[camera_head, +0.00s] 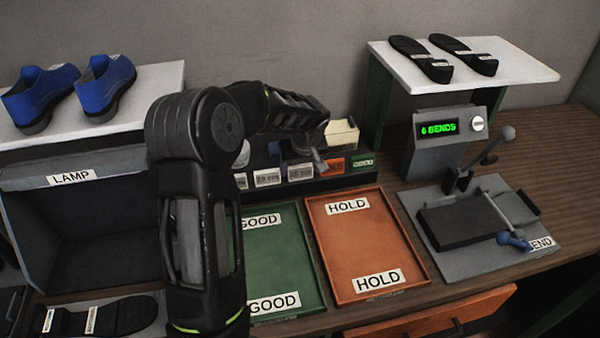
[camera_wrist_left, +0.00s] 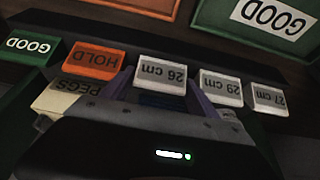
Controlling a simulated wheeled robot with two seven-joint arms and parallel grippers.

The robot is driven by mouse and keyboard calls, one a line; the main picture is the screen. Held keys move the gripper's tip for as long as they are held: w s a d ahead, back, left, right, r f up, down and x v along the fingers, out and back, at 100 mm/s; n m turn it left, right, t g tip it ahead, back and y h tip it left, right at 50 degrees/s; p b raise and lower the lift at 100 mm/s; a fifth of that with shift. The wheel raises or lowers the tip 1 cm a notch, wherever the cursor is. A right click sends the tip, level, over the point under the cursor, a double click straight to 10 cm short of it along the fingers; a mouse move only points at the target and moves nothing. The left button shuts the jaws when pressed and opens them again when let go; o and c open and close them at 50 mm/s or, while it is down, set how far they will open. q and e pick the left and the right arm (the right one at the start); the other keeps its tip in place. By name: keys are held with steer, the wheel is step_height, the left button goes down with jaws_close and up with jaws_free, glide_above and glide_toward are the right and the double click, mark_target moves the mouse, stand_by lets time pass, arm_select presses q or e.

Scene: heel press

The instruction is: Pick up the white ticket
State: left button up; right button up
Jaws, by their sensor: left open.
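Three white tickets stand in a row in the dark rack. The 26 cm ticket (camera_wrist_left: 163,73) is in the middle of the left wrist view, with the 29 cm ticket (camera_wrist_left: 221,89) and the 27 cm ticket (camera_wrist_left: 269,99) to its right. In the head view they are the 26 cm ticket (camera_head: 301,173), the 29 cm ticket (camera_head: 267,178) and the 27 cm ticket (camera_head: 241,181). My left gripper (camera_wrist_left: 161,94) is open, its purplish fingers on either side of the 26 cm ticket. I cannot tell whether they touch it. My right gripper is out of view.
An orange HOLD ticket (camera_head: 336,166) and a green GOOD ticket (camera_head: 362,162) share the rack. A cream pegs box (camera_head: 342,133) stands behind. Green (camera_head: 285,240) and orange (camera_head: 365,235) trays lie empty in front. A bend press (camera_head: 480,225) stands at right, a lamp box (camera_head: 75,215) at left.

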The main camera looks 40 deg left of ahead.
arm_select(q)
steer(key=shift+r, duration=0.1)
steer(key=shift+c, duration=0.4)
steer(key=c, duration=0.9)
steer(key=shift+r, duration=0.1)
step_height(320, 180, up, 9)
steer(key=p, duration=0.3)
steer(key=shift+r, duration=0.4)
